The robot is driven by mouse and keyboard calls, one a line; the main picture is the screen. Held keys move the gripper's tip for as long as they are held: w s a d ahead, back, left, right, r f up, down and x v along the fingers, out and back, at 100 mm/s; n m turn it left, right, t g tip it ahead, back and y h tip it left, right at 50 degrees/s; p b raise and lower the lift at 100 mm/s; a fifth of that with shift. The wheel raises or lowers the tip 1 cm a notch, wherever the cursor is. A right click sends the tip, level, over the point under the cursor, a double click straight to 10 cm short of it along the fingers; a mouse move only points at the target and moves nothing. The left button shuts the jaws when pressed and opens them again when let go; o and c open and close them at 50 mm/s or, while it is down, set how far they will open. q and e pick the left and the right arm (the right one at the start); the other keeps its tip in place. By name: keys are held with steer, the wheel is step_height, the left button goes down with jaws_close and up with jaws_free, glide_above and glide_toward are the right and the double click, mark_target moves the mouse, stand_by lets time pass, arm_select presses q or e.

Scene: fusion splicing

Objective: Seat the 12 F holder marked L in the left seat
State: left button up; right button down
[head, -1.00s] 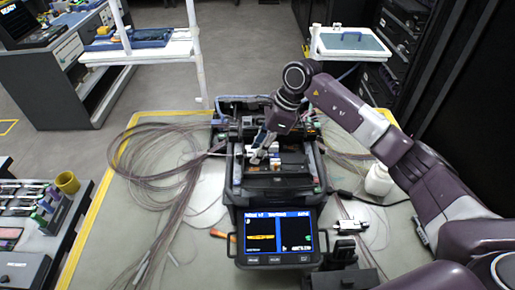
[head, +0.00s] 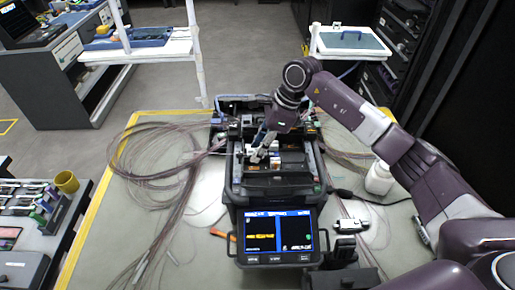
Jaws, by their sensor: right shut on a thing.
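The fusion splicer (head: 236,186) stands in the middle of the table with its top open and its screen (head: 276,235) lit at the front. My right gripper (head: 257,155) reaches down into the splicer's left-middle part and is shut on a small light-coloured piece, which looks like the holder (head: 250,158). The gripper partly hides it, and its L mark is too small to read. The left seat lies under or beside the gripper and cannot be made out clearly. My left gripper is not in view.
Loops of fibre (head: 150,160) spread over the table's left side, with ends running to the splicer. A yellow cup (head: 66,182) stands on the left side bench.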

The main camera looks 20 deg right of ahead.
stand_by(0.3)
steer(key=c, duration=1.5)
jaws_free()
steer(key=v, duration=1.2)
steer(key=shift+f, duration=0.1)
